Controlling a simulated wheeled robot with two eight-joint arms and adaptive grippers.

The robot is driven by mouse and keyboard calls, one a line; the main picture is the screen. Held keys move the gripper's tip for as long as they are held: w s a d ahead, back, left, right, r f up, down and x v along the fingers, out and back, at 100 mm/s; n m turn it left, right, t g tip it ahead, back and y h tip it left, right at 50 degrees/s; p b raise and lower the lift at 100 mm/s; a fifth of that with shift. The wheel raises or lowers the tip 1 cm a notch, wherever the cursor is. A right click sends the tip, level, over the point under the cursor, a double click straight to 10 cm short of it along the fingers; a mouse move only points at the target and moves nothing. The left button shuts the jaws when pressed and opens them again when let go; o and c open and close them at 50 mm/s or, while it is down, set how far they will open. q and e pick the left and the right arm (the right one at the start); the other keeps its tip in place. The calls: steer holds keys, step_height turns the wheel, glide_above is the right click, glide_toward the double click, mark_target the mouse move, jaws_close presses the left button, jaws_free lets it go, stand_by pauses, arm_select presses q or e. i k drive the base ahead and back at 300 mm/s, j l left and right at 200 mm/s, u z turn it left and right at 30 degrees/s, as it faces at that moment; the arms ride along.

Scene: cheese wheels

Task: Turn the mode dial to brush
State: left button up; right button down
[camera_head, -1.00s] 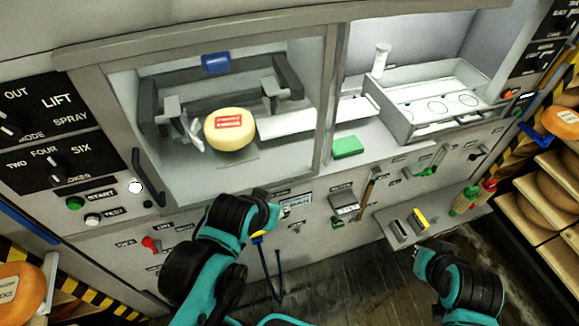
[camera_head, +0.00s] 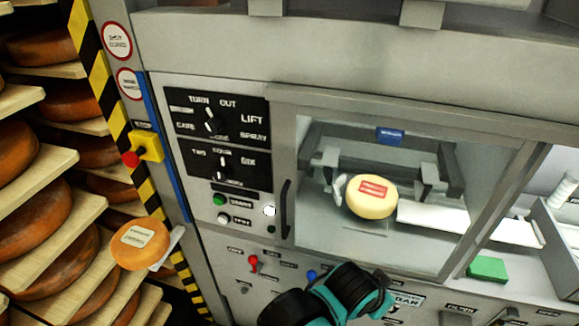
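The mode dial (camera_head: 212,124) is a small dark knob on the upper black panel (camera_head: 255,108) left of the glazed cabinet. Labels around it read TURN, OUT, LIFT and SPRAY; the left-hand ones are too blurred to read surely. A pale mark shows on the knob's left side, but its exact setting is unclear. My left arm's black and teal wrist (camera_head: 345,293) is at the bottom middle, below and right of the dial and well apart from it. Its fingers cannot be made out. My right gripper is out of view.
A second dial (camera_head: 222,164) sits just below, then a green button (camera_head: 218,200) and a white button (camera_head: 223,219). A vertical door handle (camera_head: 286,208) and a red knob (camera_head: 253,262) lie near. A yellow cheese wheel (camera_head: 371,196) sits inside the cabinet. Cheese shelves stand left.

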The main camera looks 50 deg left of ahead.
mark_target(215, 125)
steer(key=k+u, duration=0.2)
steer(key=u, duration=2.05)
